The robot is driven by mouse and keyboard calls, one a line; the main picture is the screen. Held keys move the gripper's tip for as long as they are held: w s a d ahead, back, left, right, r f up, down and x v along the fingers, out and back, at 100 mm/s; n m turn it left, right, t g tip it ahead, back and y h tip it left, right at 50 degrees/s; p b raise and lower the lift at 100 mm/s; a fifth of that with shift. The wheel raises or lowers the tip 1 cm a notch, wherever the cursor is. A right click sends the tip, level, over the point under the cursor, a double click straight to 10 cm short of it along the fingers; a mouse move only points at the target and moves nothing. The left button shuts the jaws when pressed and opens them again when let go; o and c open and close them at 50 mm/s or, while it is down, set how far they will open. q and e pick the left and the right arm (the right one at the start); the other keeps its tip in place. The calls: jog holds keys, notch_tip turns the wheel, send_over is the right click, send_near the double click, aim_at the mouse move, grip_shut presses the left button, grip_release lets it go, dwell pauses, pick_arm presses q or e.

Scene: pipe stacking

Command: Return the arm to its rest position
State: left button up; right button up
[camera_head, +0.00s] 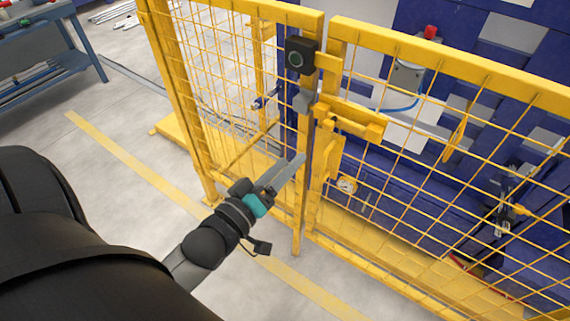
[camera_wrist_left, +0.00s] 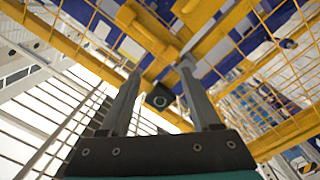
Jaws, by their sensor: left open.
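My left arm comes in from the left in the head view, and my left gripper (camera_head: 296,161) is held in front of the yellow mesh fence near the gate post. The wrist view shows its two grey fingers (camera_wrist_left: 160,70) apart, with nothing held between them. A yellow latch (camera_head: 350,122) sits on the gate frame, above and right of the fingertips in the head view. Whether the fingers touch the post or latch cannot be told. My right gripper is not in view.
The yellow mesh fence (camera_head: 440,50) stands close ahead. A black box with a round button (camera_head: 299,57) is on its post, also in the wrist view (camera_wrist_left: 159,98). A blue workbench (camera_head: 45,55) stands at upper left. Grey floor (camera_head: 120,130) left of the gripper is clear.

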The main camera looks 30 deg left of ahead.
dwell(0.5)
pick_arm(q)
jog(key=s+f+m+g+y+b, duration=0.15)
jog(key=s+f+g, duration=0.3)
jog(key=f, duration=1.25)
jog(key=s+f+m+g+b, duration=0.1)
jog(key=s+f+m+g, duration=0.3)
jog(key=f, duration=1.3)
jog(key=s+d+f+m+g+b, duration=0.1)
jog(key=s+f+g, duration=0.3)
jog(key=s+f, duration=0.4)
jog(key=s+d+f+m+g+b, duration=0.1)
jog(key=s+f+m+g, duration=0.3)
jog(key=s+f, duration=0.5)
jog(key=s+d, duration=0.1)
jog(key=s, duration=0.5)
jog(key=shift+s+d+f+b, duration=0.15)
jog(key=shift+s+b, duration=0.15)
jog(key=shift+s, duration=0.05)
jog(key=shift+g, duration=0.25)
